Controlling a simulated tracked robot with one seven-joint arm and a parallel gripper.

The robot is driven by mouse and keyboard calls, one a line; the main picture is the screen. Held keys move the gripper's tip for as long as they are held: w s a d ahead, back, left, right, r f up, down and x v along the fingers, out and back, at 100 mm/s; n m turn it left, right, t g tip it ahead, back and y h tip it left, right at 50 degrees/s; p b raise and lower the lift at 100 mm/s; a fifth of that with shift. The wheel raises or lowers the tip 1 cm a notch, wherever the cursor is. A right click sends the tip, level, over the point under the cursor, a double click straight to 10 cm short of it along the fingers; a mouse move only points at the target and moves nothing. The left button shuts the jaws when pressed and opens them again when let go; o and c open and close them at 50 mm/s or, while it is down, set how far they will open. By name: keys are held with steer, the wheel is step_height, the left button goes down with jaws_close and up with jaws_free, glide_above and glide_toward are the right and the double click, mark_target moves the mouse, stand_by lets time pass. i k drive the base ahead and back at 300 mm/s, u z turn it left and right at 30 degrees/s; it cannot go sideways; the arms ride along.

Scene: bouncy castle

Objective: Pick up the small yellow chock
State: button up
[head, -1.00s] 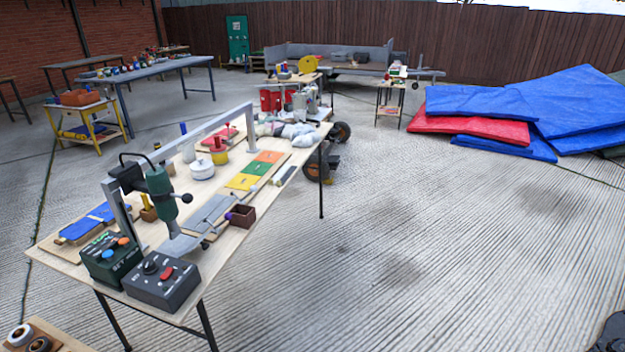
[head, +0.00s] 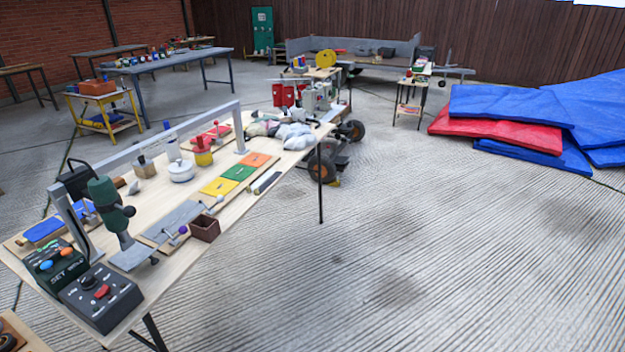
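I cannot pick out the small yellow chock with certainty. A tiny yellow patch (head: 334,183) shows low on the floor by the dark wheel (head: 322,168), just beyond the far right end of the long workbench (head: 240,205). It is too small to tell its shape or whether it is a chock. A flat yellow square (head: 217,187) lies on the bench beside green and orange ones. My gripper is not in view.
The bench carries a green drill press (head: 108,205), control boxes (head: 100,292), a brown open box (head: 205,228) and pots. Blue and red mats (head: 505,105) lie at the right. The ribbed concrete floor (head: 400,260) right of the bench is clear.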

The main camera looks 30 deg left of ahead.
mark_target(335, 182)
steer(key=u, duration=0.3)
steer(key=i, duration=1.1)
steer(key=u, duration=0.65)
steer(key=i, duration=2.25)
steer(key=u, duration=0.2)
